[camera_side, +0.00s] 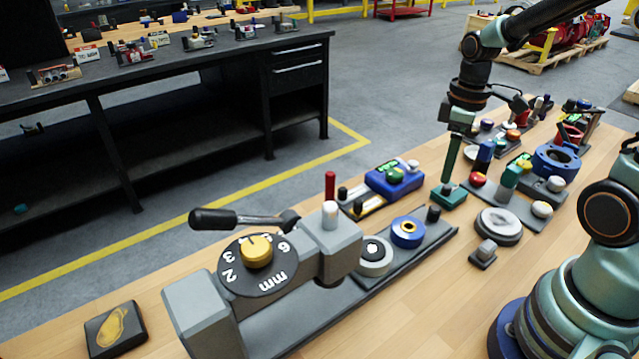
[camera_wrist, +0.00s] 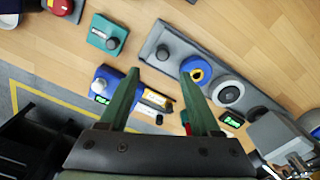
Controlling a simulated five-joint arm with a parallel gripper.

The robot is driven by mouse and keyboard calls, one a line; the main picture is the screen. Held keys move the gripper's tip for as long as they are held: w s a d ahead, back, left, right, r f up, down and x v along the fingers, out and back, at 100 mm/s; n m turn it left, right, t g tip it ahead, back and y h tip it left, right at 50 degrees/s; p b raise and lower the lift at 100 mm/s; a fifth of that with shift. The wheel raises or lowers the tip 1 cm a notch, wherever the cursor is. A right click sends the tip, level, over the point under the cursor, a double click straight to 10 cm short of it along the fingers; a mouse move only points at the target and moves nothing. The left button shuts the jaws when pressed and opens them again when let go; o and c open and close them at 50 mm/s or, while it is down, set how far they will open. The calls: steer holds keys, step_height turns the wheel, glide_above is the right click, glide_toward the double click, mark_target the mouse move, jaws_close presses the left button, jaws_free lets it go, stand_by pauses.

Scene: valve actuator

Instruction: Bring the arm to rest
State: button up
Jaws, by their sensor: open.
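My gripper (camera_side: 450,165) hangs pointing down over the bench in the side view. In the wrist view, my gripper (camera_wrist: 160,74) has its two green fingers spread wide, with nothing between them. In the side view its fingers appear in front of or just above a small teal block with a dark knob (camera_side: 449,194); I cannot tell the exact height. The grey valve actuator (camera_side: 345,246) stands to the left, with a black lever (camera_side: 232,218) and a yellow-knobbed dial (camera_side: 257,252). Its base strip also shows in the wrist view (camera_wrist: 158,42).
A blue box with a green display (camera_side: 393,180) sits left of my gripper. A blue ring (camera_side: 556,160), a grey round piece (camera_side: 499,226) and several knobbed blocks crowd the right. Bare wood lies along the front. A black workbench (camera_side: 185,75) stands behind.

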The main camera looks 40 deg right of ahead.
steer(key=shift+r, duration=0.25)
steer(key=s+a+r+m+t, duration=0.2)
steer(key=a+r+m+t, duration=0.3)
steer(key=a+r, duration=0.4)
steer(key=shift+r+t, duration=0.3)
steer(key=shift+r, duration=0.05)
stand_by(1.2)
